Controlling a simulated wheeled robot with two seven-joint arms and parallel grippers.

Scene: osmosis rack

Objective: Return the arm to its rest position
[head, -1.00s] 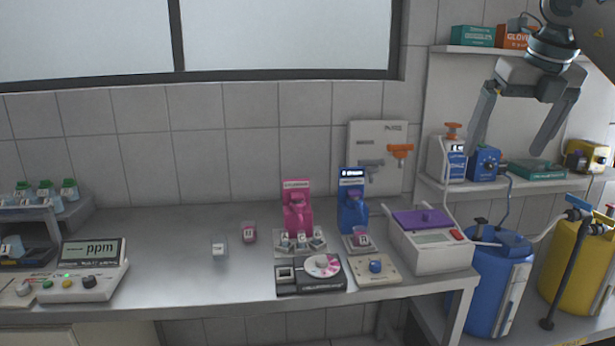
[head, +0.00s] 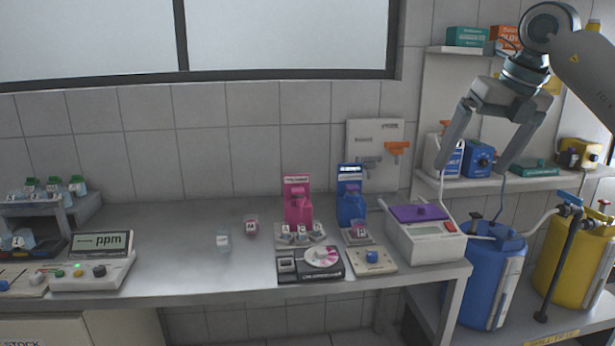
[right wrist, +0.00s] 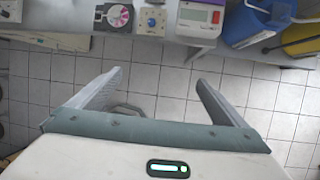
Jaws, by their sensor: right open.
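My right gripper (head: 478,168) is in the upper right of the head view, in front of the wall shelf. Its two fingers point down and stand wide apart, with nothing between them. In the right wrist view the same gripper (right wrist: 160,88) is open and empty over the tiled floor, with the bench edge beyond it. My right arm comes in from the upper right corner of the head view. My left gripper does not show.
The steel bench (head: 180,270) carries a ppm meter (head: 95,262), a pink dispenser (head: 297,203), a blue dispenser (head: 351,205) and a purple-lidded device (head: 425,235). A blue drum (head: 490,280) and a yellow drum (head: 572,265) stand right. The shelf (head: 515,185) lies behind my gripper.

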